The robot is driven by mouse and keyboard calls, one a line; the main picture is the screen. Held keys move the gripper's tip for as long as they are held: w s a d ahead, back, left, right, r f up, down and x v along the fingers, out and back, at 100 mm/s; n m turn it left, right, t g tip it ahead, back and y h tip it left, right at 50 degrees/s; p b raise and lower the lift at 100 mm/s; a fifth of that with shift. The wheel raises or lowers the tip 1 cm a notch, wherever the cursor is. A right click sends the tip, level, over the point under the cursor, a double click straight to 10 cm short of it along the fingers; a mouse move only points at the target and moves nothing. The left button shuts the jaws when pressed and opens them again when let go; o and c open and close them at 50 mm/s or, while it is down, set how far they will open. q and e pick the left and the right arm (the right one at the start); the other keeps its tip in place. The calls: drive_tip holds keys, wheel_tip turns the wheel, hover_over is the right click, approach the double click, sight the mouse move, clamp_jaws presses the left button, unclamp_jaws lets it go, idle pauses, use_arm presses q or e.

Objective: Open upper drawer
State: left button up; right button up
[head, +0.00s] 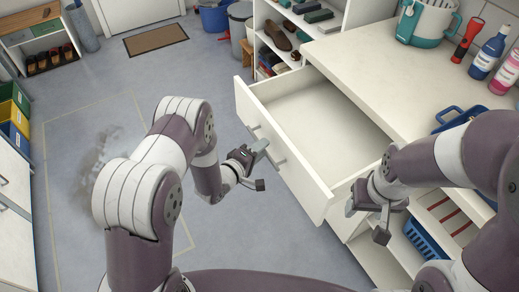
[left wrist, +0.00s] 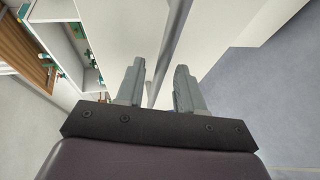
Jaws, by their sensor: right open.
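The upper drawer (head: 318,108) is white, pulled well out of the white cabinet, and looks empty inside. Its front (head: 290,165) carries a grey bar handle (head: 268,146), which also shows in the left wrist view (left wrist: 172,45). My left gripper (head: 260,167) is at the drawer front by the handle. In the left wrist view its fingers (left wrist: 160,88) stand apart, with the bar between them and gaps visible on both sides. My right gripper (head: 366,220) is open and empty, beside the drawer's right end; I cannot tell whether it touches it.
The white countertop (head: 380,75) holds a teal-and-white tub (head: 425,22), a red flashlight (head: 467,40) and bottles. Open shelves with shoes stand behind. A blue basket (head: 425,245) sits on a shelf at the lower right. The floor left of the drawer is clear.

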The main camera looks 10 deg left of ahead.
use_arm(q)
drive_tip(key=v, duration=1.2)
drive_tip(key=shift+s+a+p, duration=0.15)
drive_tip(key=shift+s+p, duration=0.15)
